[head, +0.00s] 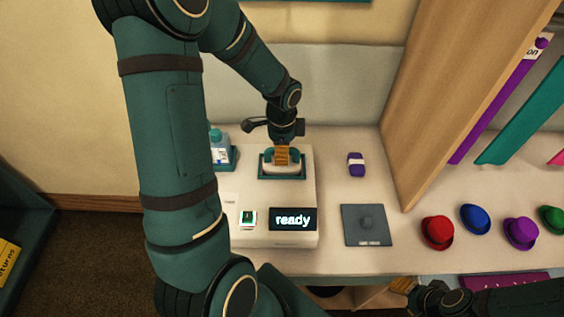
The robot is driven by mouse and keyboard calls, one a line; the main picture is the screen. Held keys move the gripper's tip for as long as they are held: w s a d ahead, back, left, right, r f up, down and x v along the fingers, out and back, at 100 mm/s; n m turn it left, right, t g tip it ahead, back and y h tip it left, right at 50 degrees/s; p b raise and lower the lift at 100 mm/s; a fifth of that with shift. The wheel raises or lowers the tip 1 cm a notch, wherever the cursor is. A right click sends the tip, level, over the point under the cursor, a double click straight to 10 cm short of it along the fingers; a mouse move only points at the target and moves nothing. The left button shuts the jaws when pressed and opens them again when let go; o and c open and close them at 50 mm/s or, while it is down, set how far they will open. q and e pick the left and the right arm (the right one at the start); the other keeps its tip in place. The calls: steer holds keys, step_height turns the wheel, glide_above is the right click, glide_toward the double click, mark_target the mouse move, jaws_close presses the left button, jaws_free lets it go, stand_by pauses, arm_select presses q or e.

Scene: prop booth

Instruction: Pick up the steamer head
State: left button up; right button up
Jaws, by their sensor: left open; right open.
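A pale steamer head (283,169) appears to sit in a teal-rimmed cradle (263,178) on top of the cream steamer unit (240,240). My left gripper (282,160) points down right over it, with its orange fingers at or just above its top. The fingers hide part of it, and I cannot tell whether they touch it. The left gripper is open. My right gripper (400,286) is open and empty at the counter's front edge, at the lower right, away from the steamer unit.
The unit's display (293,219) reads "ready", beside a small green switch (247,218). A purple bundle (356,165) and a grey plate (366,226) lie to the right. Several coloured hats (437,232) stand beyond a wooden panel (450,100).

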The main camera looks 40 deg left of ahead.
arm_select(q)
jaws_close()
stand_by(0.5)
